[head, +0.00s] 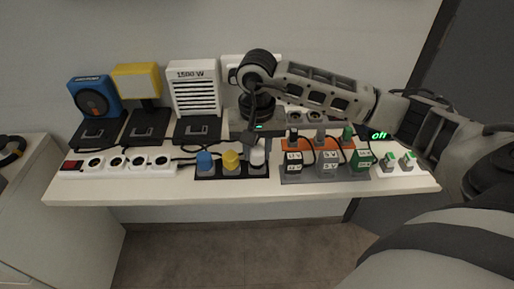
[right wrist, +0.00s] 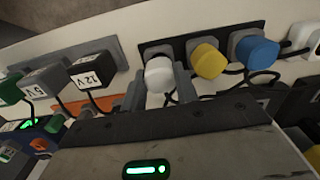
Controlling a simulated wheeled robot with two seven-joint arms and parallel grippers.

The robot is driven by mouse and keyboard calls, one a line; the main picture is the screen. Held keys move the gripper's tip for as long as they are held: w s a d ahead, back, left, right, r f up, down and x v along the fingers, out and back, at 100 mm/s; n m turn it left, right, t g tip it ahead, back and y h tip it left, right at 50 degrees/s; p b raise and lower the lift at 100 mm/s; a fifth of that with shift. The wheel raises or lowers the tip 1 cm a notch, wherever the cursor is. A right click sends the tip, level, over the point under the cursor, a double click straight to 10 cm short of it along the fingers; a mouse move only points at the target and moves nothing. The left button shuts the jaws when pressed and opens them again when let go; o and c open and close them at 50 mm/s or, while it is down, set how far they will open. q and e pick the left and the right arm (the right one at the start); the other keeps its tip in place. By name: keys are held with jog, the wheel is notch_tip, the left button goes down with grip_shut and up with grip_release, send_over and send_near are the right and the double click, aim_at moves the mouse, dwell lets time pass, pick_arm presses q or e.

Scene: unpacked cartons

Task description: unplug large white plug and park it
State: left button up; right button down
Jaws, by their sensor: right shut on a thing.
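The large white plug (head: 258,157) is at the right-hand place of a black parking plate (head: 231,177). In the right wrist view the white plug (right wrist: 159,76) sits at a grey holder on that plate, its black cord attached. Whether it is fully seated I cannot tell. My right gripper (head: 257,143) reaches down over it; the fingers (right wrist: 158,90) are shut on its sides. A blue plug (head: 205,160) and a yellow plug (head: 231,159) stand beside it. The white power strip (head: 120,163) with a red switch has open sockets. My left gripper is out of view.
A blue fan (head: 94,97), yellow lamp (head: 137,80) and white 1500 W heater (head: 194,88) stand behind the strip. Right of the plate are labelled adapters (head: 327,160) and a small white strip (head: 401,162). Black cords cross the shelf.

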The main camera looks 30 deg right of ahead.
jog(key=shift+f+b, duration=0.45)
jog(key=shift+b, duration=0.15)
dwell(0.6)
dwell(0.5)
jog(key=shift+b, duration=0.3)
jog(key=shift+f, duration=0.15)
jog(key=shift+f+b, duration=0.15)
jog(key=shift+b, duration=0.2)
jog(key=c, duration=1.2)
grip_release()
jog(key=shift+c, duration=0.2)
jog(key=shift+o, duration=1.2)
